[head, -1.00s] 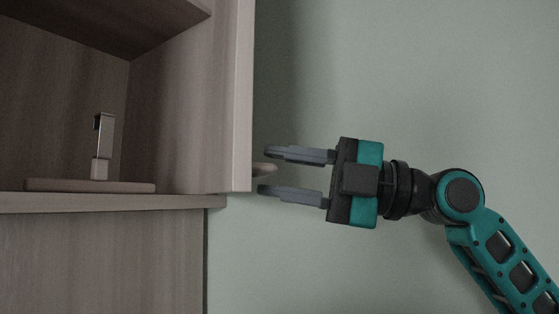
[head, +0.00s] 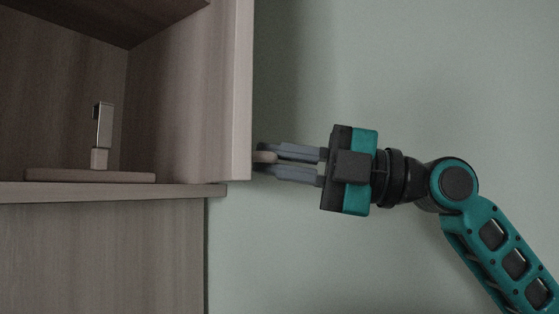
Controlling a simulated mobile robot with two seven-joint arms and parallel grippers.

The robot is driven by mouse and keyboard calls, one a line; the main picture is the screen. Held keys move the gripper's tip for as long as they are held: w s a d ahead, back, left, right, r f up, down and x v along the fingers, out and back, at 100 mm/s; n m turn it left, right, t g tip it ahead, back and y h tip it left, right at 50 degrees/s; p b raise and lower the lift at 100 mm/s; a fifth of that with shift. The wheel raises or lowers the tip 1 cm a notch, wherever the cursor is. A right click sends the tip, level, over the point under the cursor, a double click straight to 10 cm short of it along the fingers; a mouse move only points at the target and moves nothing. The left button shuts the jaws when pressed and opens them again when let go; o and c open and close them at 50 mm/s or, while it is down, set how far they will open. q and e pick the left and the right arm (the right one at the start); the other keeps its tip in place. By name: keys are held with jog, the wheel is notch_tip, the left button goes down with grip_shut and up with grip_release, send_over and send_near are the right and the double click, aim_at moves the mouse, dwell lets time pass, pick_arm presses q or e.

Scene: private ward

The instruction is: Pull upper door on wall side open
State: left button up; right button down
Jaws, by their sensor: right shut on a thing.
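The upper door (head: 243,95) on the wall side stands open, seen nearly edge-on as a light wood panel at the right of the cabinet. A small pale knob (head: 264,157) sticks out from its outer face near the lower edge. My right gripper (head: 262,159) is shut on this knob, its two grey fingers above and below it, and the fingers partly hide it. My left gripper is not in view.
The open cabinet compartment (head: 70,105) holds an upright metal and wood piece (head: 103,137) on a flat wooden board (head: 90,176). A wood panel (head: 105,255) lies below. The green wall (head: 420,70) fills the right side, with free room around my arm.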

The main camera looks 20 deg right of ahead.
jog(key=shift+d, duration=0.1)
jog(key=d+g, duration=0.1)
jog(key=d+n, duration=0.1)
jog(key=d, duration=0.1)
jog(key=w+d+g+y+b, duration=0.1)
jog(key=d, duration=0.1)
jog(key=shift+d+g, duration=0.2)
jog(key=shift+g, duration=0.1)
jog(key=shift+n, duration=0.3)
jog(key=c, duration=1.2)
grip_release()
jog(key=shift+a, duration=0.1)
jog(key=shift+r, duration=0.1)
